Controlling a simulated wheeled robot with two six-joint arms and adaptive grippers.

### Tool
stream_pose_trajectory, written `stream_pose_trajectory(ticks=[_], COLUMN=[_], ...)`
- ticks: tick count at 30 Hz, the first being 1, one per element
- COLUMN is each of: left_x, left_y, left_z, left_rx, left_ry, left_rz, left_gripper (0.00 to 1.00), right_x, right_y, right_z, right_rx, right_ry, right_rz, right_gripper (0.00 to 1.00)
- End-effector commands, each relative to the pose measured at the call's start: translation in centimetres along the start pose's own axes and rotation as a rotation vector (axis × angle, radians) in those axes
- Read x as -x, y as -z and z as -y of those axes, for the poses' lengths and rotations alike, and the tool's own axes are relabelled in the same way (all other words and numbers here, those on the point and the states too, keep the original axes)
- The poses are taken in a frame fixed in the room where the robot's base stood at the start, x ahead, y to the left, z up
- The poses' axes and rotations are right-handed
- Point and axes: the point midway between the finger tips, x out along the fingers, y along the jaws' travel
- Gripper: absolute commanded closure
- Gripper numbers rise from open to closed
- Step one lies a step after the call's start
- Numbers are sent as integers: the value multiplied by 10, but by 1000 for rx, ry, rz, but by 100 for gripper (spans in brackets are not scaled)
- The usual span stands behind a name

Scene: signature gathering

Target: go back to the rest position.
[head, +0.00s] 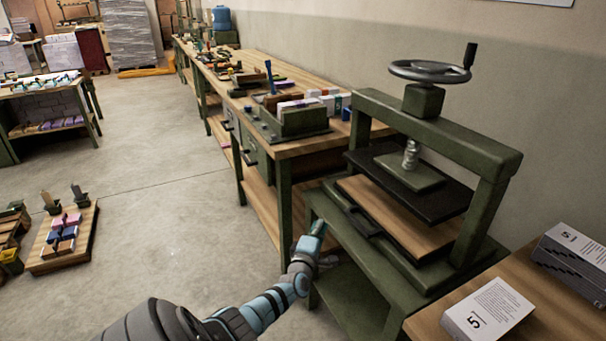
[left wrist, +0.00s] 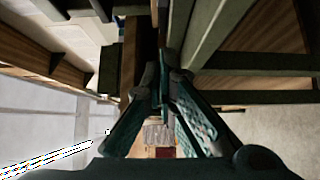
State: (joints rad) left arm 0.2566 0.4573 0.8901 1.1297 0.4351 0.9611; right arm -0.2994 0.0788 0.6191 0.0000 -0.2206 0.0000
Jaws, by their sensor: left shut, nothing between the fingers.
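My left arm comes in from the bottom of the head view and reaches toward the green press. My left gripper (head: 318,232) is shut and empty at the left front corner of the press stand. In the left wrist view its fingers (left wrist: 163,95) meet with nothing between them. The arm passes in front of the lower part of the stand. My right gripper is not in view.
The green press (head: 485,200) with a handwheel (head: 430,70) stands at the right. A long workbench (head: 310,145) runs behind it. A low wooden board (head: 78,255) with coloured blocks is at left. The floor (head: 160,190) between is clear.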

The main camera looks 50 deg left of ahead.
Motion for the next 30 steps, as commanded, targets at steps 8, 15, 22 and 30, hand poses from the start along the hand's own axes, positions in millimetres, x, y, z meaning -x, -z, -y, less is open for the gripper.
stream_pose_trajectory(ticks=[8, 15, 22, 30], left_x=[60, 66, 68, 224], left_y=[-6, -5, -20, -36], left_z=[-7, -4, 15, 222], left_rx=[2, 2, -264, -1355], left_ry=[-2, -3, 58, 464], left_rz=[8, 6, 98, 746], left_gripper=[100, 100, 100, 100], right_x=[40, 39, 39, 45], right_y=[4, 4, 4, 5], right_z=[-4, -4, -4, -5], right_rx=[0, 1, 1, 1], right_ry=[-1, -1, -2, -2], right_rz=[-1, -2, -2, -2], right_gripper=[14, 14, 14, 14])
